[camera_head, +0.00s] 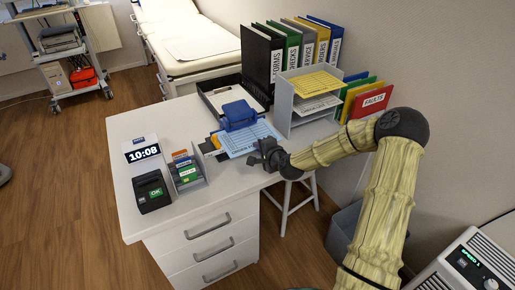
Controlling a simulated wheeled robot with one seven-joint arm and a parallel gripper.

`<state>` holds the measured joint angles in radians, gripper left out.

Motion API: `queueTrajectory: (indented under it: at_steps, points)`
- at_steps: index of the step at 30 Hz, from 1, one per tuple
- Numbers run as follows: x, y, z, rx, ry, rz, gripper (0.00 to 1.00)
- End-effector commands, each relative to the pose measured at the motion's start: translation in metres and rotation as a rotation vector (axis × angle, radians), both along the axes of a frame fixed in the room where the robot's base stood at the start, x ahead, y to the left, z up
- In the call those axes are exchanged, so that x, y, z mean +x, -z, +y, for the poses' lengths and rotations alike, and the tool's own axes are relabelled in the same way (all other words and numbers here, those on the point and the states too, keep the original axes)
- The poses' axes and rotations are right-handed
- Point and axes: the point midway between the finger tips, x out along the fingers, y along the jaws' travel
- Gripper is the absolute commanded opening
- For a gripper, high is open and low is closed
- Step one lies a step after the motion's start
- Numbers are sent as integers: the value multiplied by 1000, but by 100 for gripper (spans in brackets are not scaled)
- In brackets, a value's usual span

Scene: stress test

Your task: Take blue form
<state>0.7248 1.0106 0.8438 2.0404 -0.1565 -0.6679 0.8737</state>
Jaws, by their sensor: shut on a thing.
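The blue form (237,142) is a light blue printed sheet over the desk's front part, in front of a blue hole punch (238,113). My gripper (262,151) is at the sheet's right edge, shut on it. The fingertips are small and dark here, and the exact grip is hard to make out. I cannot tell whether the sheet is lifted off the desk or touches the punch.
A stool (292,205) stands at the desk's right.

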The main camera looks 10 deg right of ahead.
Motion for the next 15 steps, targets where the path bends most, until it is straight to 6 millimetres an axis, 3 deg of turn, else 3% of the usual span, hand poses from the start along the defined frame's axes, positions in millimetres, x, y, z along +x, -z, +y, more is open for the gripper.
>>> queueTrajectory:
  at_steps: [15]
  points:
    - [-11,1,-3,0,-1,7,0]
